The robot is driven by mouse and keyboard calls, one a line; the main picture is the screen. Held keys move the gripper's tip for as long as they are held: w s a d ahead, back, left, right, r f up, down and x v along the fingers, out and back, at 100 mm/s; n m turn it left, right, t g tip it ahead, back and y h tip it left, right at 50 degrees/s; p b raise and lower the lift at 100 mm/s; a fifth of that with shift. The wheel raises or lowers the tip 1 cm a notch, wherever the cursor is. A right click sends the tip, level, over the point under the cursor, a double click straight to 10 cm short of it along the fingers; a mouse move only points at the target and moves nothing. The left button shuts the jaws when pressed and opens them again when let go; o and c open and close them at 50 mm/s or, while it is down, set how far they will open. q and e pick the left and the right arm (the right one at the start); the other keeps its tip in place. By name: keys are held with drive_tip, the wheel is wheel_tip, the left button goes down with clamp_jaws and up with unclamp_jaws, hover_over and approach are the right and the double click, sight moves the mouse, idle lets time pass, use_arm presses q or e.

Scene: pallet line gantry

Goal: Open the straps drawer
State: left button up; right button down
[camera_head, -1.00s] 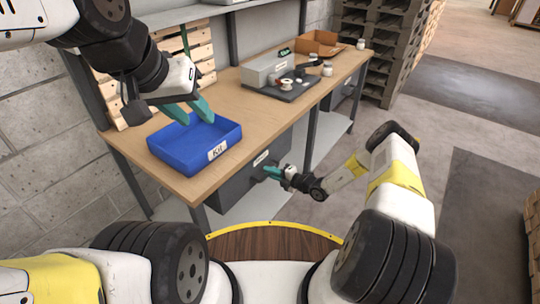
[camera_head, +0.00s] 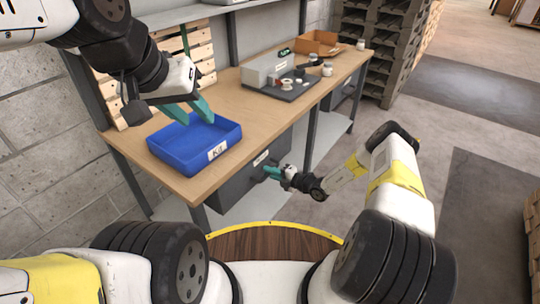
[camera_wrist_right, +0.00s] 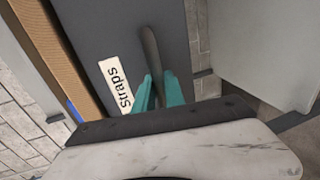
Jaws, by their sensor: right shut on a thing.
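The straps drawer (camera_head: 238,187) is a dark grey front under the workbench; its white label reads "Straps" in the right wrist view (camera_wrist_right: 115,84). It looks closed or nearly so; I cannot tell for sure. Its dark bar handle (camera_wrist_right: 151,50) runs away from the camera between my teal fingers. My right gripper (camera_head: 273,172) is at the drawer front, shut on the handle, and its fingers also show in the right wrist view (camera_wrist_right: 159,92). My left gripper (camera_head: 194,113) is open and empty above the blue bin (camera_head: 160,153).
The blue bin, labelled "Kit", stands on the wooden workbench (camera_head: 236,110). A bench leg (camera_head: 310,140) stands right of the drawer. Open floor lies to the right.

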drive_tip(key=shift+s+d, duration=0.1)
drive_tip(key=shift+d, duration=0.05)
idle(0.4)
drive_tip(key=f+v, duration=0.3)
drive_tip(key=v, duration=1.2)
drive_tip(key=d+f+v, duration=0.1)
drive_tip(key=f+v, duration=0.2)
drive_tip(key=v, duration=1.2)
drive_tip(key=s+f+v, duration=0.1)
drive_tip(key=f+v, duration=0.2)
drive_tip(key=v, duration=1.2)
drive_tip(key=shift+d+f, duration=0.25)
drive_tip(key=shift+d, duration=0.05)
drive_tip(key=c, duration=1.4)
unclamp_jaws()
drive_tip(key=shift+c, duration=0.2)
drive_tip(key=v, duration=0.7)
drive_tip(key=shift+s+d, duration=0.25)
drive_tip(key=shift+r, duration=0.1)
